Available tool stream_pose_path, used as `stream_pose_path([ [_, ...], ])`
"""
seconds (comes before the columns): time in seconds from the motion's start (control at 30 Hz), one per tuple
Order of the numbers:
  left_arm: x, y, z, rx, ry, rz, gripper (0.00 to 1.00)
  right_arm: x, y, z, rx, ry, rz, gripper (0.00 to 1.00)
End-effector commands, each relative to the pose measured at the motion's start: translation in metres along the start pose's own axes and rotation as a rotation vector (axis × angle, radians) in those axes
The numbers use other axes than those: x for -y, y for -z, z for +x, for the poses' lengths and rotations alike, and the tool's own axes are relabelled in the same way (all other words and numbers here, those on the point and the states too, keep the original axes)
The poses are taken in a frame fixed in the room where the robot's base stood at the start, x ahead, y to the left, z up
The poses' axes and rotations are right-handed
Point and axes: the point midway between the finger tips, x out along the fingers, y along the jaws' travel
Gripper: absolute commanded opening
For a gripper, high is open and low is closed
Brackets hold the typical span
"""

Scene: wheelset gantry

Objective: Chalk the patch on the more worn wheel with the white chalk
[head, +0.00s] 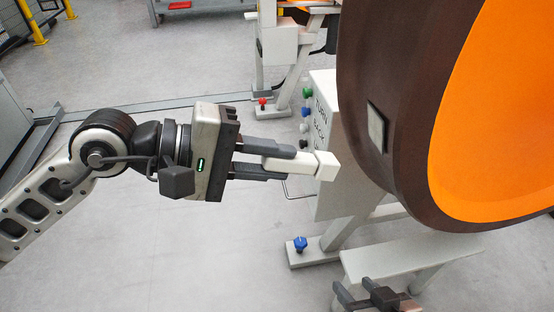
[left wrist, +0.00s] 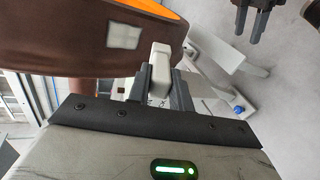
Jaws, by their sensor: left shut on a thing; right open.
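A large wheel with a dark brown rim (head: 400,170) and an orange face (head: 500,110) fills the right of the head view. A pale grey square patch (head: 377,127) sits on its rim and also shows in the left wrist view (left wrist: 124,36). My left gripper (head: 282,164) is shut on the white chalk (head: 318,164), a blocky stick pointing right toward the wheel. In the left wrist view the chalk (left wrist: 160,57) stands out beyond the fingers, apart from the patch. My right gripper (head: 362,295) is open at the bottom edge, partly cut off. Wheel wear cannot be compared here.
A pale control box (head: 325,130) with lettering and coloured buttons stands behind the chalk, partly hidden by the wheel. Pale stand feet with a blue knob (head: 300,244) and a red knob (head: 263,101) rest on the floor. Grey floor (head: 180,260) is clear at lower left.

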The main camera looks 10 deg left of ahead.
Motion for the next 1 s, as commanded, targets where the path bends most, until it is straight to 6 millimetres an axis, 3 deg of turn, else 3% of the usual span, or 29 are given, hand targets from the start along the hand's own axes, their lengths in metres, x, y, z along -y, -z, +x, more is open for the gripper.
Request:
stream_pose_path([
  [0.27,0.001,0.000,-0.001,-0.001,-0.001,0.001,0.00,0.001,0.000,0.001,-0.004,0.003,0.001,0.47],
  [0.7,0.018,0.004,-0.022,-0.002,0.000,0.003,0.00,-0.006,-0.029,0.024,-0.011,0.002,0.001,0.47],
  [1.0,0.016,0.003,-0.025,0.000,-0.001,0.001,0.00,-0.006,-0.028,0.022,-0.015,0.001,0.002,0.47],
])
